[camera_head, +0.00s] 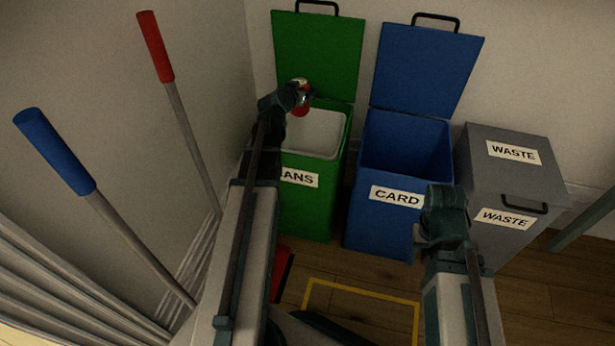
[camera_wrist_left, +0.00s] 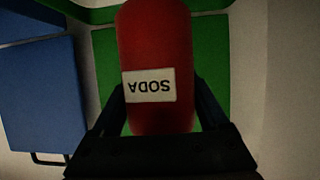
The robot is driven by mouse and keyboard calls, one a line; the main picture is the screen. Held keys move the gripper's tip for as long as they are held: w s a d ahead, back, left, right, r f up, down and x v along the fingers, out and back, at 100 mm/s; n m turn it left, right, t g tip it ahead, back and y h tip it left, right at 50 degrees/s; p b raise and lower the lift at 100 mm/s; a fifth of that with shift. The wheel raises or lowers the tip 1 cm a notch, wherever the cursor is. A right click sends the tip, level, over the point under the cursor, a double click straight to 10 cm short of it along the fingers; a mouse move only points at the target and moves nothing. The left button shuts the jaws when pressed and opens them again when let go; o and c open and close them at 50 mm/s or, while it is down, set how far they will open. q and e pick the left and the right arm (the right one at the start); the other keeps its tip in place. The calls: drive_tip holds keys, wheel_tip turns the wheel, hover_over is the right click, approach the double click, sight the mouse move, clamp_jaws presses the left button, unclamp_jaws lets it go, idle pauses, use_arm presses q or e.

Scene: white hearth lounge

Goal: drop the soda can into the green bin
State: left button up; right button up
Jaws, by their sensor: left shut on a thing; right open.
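The red soda can (camera_head: 301,106) is held in my left gripper (camera_head: 300,92), over the back left part of the open green bin (camera_head: 308,213). In the left wrist view the can (camera_wrist_left: 155,50) sits between the two fingers of my left gripper (camera_wrist_left: 162,105), its SODA label upside down. The green bin has a label that reads "ANS", partly covered by my left arm. Its lid stands raised and its pale inside shows. My right gripper (camera_head: 440,215) is open in front of the blue bin; I see nothing in it.
An open blue bin (camera_head: 385,222) labelled CARD stands right of the green bin. A closed grey bin (camera_head: 502,180) labelled WASTE stands further right. A red-handled pole (camera_head: 156,47) and a blue-handled pole (camera_head: 55,150) lean at the left. Yellow tape (camera_head: 362,290) marks the wooden floor.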

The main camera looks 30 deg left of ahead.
use_arm(q)
wheel_tip(320, 180, down, 5)
drive_tip(key=b, duration=0.4)
drive_tip(key=o, duration=1.2)
drive_tip(key=p+v, duration=0.5)
drive_tip(key=v, duration=0.9)
drive_tip(key=shift+w, duration=0.1)
